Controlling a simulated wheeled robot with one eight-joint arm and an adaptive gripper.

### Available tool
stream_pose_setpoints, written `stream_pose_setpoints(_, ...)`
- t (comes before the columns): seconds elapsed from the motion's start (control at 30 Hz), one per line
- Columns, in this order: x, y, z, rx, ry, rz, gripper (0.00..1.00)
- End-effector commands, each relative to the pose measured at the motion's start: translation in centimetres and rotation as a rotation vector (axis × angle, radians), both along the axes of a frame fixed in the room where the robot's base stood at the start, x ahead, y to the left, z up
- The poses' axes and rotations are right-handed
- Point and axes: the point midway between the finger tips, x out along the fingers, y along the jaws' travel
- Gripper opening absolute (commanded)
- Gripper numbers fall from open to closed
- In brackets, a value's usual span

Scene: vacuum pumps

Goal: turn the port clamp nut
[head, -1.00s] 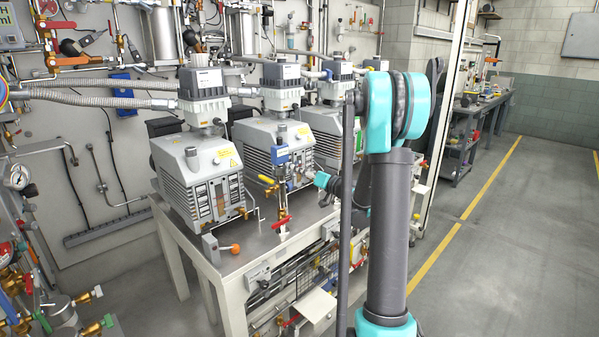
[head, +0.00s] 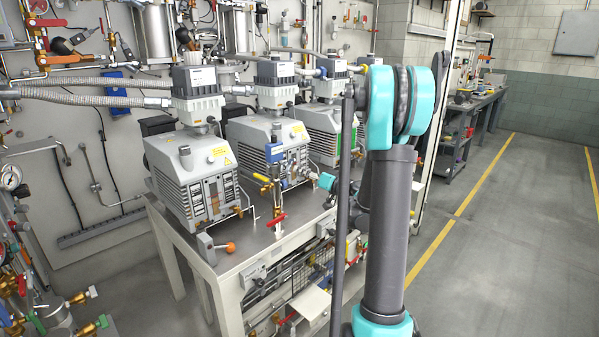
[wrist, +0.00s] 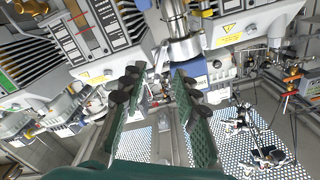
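In the wrist view, my gripper (wrist: 157,82) has two green-padded fingers with dark knobs at the tips. They stand apart with nothing held between them. A silver round collar on a metal pipe (wrist: 186,48) lies just beyond the tips, slightly to the right. It may be the port clamp nut, but I cannot tell for certain. A blue block (wrist: 188,98) is beside and partly behind the right finger. In the head view my arm hides most of the gripper. A small blue-topped valve (head: 275,152) stands by the middle pump, near my teal wrist.
Several grey vacuum pumps (head: 193,178) stand close together on a steel bench (head: 225,262). A red-handled valve (head: 276,219) and an orange knob (head: 230,247) are at its front. Hoses (head: 80,99) run along the wall. Open floor (head: 500,240) lies to the right.

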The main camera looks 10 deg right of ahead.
Motion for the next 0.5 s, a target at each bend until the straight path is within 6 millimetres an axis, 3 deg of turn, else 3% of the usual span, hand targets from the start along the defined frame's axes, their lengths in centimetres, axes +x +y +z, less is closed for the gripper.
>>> stream_pose_setpoints(0.23, -1.7, -1.3, 0.0, 0.0, 0.0, -0.001, 0.3)
stream_pose_setpoints(0.5, -2.2, -1.6, 0.0, 0.0, 0.0, 0.0, 0.3)
